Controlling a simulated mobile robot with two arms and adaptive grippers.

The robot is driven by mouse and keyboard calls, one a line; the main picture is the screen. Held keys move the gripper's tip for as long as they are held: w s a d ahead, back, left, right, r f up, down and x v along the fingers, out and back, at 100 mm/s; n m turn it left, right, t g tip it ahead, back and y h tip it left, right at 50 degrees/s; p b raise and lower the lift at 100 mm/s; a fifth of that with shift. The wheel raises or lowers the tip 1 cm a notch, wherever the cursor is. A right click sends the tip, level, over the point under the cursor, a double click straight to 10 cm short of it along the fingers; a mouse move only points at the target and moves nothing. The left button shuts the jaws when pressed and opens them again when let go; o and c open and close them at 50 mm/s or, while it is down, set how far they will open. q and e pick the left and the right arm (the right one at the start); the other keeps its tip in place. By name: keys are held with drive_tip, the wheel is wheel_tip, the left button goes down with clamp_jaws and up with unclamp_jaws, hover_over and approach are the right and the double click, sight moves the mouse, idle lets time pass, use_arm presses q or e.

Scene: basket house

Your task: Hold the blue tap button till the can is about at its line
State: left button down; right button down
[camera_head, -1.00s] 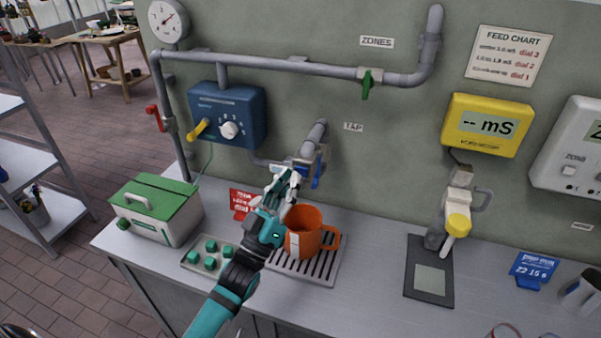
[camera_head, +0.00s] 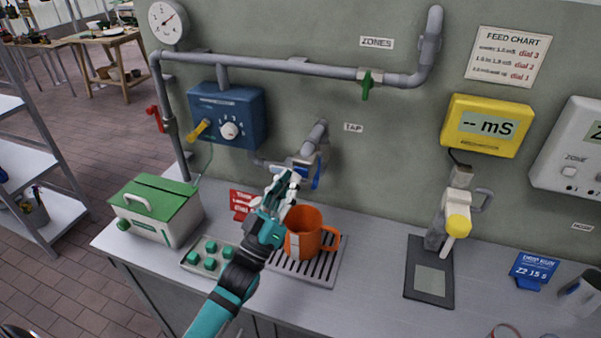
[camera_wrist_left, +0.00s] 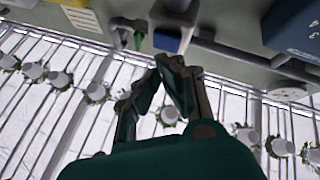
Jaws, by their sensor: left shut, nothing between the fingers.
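The tap (camera_head: 308,158) sticks out of the wall, with a blue part (camera_head: 316,176) at its front. In the left wrist view a blue button (camera_wrist_left: 167,41) sits on the tap's underside or front, just beyond my fingertips. The orange can (camera_head: 305,218) stands upright on the slotted drip tray (camera_head: 325,272) below the tap, a pale strip on its side. My left gripper (camera_head: 284,181) is shut and empty, its tips just in front of the tap; I cannot tell whether they touch the button. Inside the can is hidden. My right gripper is not in view.
A blue dial box (camera_head: 228,115) with a yellow lever hangs left of the tap. A dark pad (camera_head: 430,285) lies right, with free counter between.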

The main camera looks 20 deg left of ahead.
use_arm(q)
drive_tip(key=shift+w, duration=0.1)
drive_tip(key=shift+w, duration=0.4)
drive_tip(key=shift+w+a, duration=0.1)
drive_tip(key=shift+w, duration=0.25)
idle(7.2)
